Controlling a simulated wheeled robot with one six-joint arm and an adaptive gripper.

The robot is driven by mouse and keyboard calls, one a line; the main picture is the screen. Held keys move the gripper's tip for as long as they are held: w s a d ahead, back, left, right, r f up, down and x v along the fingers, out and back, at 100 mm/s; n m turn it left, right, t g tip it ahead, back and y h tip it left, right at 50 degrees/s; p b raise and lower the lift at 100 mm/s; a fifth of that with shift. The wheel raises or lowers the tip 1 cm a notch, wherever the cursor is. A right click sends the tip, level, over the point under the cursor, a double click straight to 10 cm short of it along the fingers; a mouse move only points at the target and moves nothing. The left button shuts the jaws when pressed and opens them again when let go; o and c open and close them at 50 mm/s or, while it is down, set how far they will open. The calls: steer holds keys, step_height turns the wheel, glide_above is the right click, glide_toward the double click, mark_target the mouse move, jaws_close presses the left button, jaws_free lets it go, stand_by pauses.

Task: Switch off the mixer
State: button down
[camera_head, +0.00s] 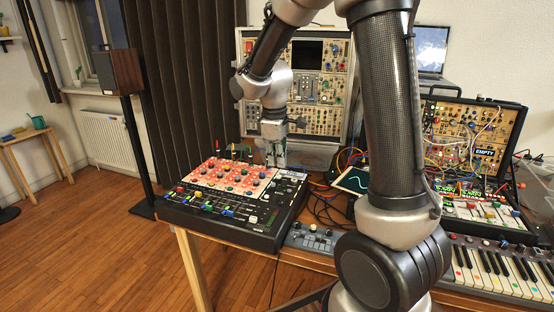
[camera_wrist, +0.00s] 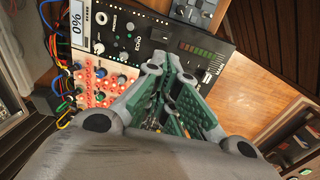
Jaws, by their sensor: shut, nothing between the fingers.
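The mixer (camera_head: 226,234) is a black, slanted desk unit with a red-and-white panel full of coloured knobs and a row of faders along its front. It stands at the left end of the table in the head view. In the wrist view part of its black panel (camera_wrist: 129,52) shows, with knobs and a level meter. My gripper (camera_head: 277,163) is over the mixer's far right part. In the wrist view my gripper (camera_wrist: 166,66) has its green-padded fingers together and empty above the black panel. I cannot tell whether the fingertips touch it. I cannot make out a power switch.
A large modular panel (camera_head: 322,120) stands behind the mixer. Cables and a small screen (camera_head: 352,181) lie to its right. A small grey controller (camera_head: 310,238), a keyboard (camera_head: 503,268) and a patched synth case (camera_head: 463,128) are further right. A speaker (camera_head: 118,71) stands on the left.

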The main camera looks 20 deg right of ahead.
mark_target(281, 200)
steer(key=shift+w+d+r, duration=0.15)
steer(key=shift+w+d, duration=0.3)
steer(key=shift+d, duration=0.1)
steer(key=f, duration=0.9)
steer(key=w+d+f, duration=0.1)
steer(key=f, duration=0.4)
steer(key=shift+w+d, duration=0.1)
steer(key=shift+d+f, duration=0.1)
steer(key=shift+f, duration=0.1)
